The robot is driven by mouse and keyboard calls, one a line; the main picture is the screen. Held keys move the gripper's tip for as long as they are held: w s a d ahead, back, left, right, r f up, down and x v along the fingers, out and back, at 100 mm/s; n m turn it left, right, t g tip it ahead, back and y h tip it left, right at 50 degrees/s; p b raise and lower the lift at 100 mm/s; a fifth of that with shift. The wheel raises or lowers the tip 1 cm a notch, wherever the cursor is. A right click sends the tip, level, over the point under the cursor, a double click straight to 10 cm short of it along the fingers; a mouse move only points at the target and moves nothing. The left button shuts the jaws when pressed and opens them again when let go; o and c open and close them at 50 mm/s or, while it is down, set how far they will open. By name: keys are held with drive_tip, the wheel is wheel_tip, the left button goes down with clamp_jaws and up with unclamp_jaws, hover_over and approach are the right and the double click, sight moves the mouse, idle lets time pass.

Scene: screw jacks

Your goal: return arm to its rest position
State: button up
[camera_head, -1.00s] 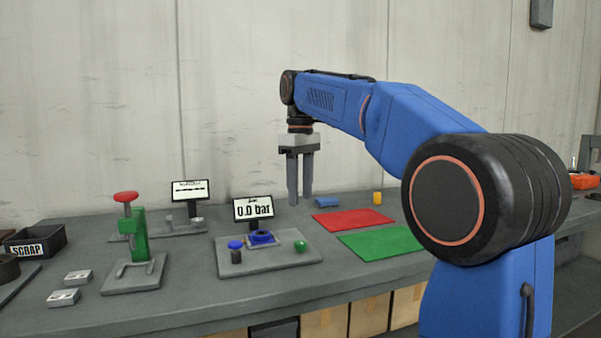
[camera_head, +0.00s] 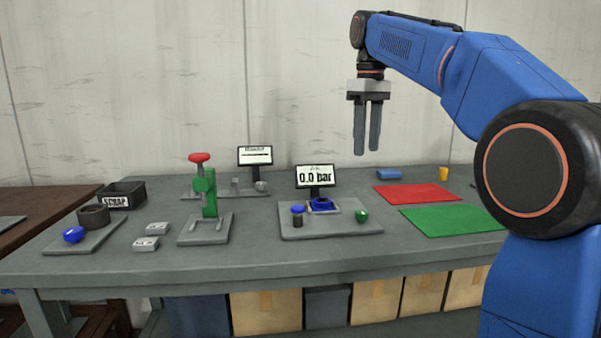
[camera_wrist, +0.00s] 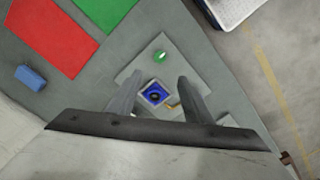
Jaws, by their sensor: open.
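My gripper (camera_head: 367,128) hangs pointing down above the back of the grey bench (camera_head: 270,262), open and empty. Its two fingers are apart and touch nothing. My blue arm reaches in from the right.
A green press with a red knob (camera_head: 200,158) stands left of centre. A SCRAP bin (camera_head: 122,194), a plate with a blue knob (camera_head: 73,235) and two small grey blocks are further left. Red (camera_head: 417,194) and green (camera_head: 452,219) mats lie flat at right. Air around the gripper is clear.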

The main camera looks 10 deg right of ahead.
drive_tip(key=s+d+f+m+t, duration=0.2)
drive_tip(key=s+f+m+t, duration=0.2)
drive_tip(key=s+f, duration=2.7)
wheel_tip(320, 180, down, 4)
drive_tip(key=m, duration=0.3)
drive_tip(key=shift+s+m+t, duration=0.4)
